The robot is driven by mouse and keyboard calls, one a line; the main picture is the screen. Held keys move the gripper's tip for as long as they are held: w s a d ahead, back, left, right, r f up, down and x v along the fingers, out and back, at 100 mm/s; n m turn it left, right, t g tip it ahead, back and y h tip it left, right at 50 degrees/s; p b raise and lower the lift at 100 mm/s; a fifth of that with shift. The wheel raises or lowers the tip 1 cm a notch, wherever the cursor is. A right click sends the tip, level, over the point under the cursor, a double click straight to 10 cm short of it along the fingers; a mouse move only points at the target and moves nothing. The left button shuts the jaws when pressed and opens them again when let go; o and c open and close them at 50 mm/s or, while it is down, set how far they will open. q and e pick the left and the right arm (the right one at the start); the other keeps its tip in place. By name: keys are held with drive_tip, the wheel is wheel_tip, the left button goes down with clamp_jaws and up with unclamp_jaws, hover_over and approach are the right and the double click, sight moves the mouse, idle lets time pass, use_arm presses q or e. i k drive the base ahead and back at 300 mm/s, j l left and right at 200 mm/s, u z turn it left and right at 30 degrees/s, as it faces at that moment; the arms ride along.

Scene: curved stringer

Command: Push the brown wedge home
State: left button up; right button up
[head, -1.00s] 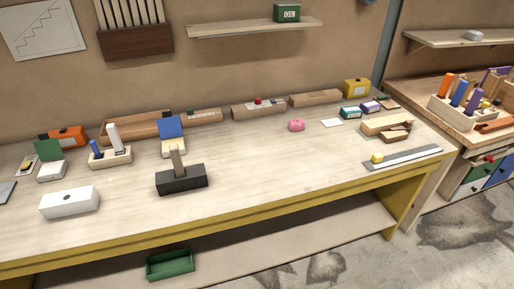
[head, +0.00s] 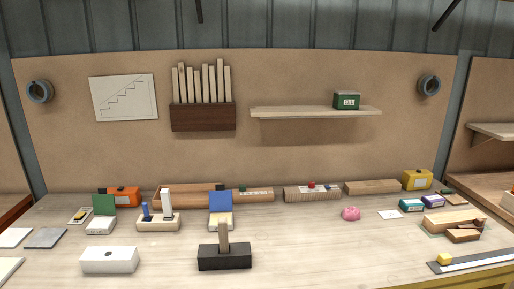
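A light wooden block (head: 452,221) lies at the right of the bench, with a smaller brown, wedge-like piece (head: 463,236) at its front edge. I cannot tell how far that piece is seated or whether it touches the block. A flat tan wooden piece (head: 224,236) stands nearly upright in a black block (head: 224,258) at the front middle. Neither of my grippers is in view.
A white block with a hole (head: 110,261) stands front left. A wooden holder (head: 159,222) bears blue and white pegs. A pink lump (head: 350,213) and a ruler with a yellow block (head: 470,262) lie to the right. The bench between them is clear.

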sight(478, 224)
drive_tip(key=z, duration=1.45)
drive_tip(key=i+l+z, duration=0.15)
drive_tip(key=i, duration=0.3)
drive_tip(key=i+l+z, duration=0.1)
drive_tip(key=i, duration=0.4)
drive_tip(key=l, duration=0.05)
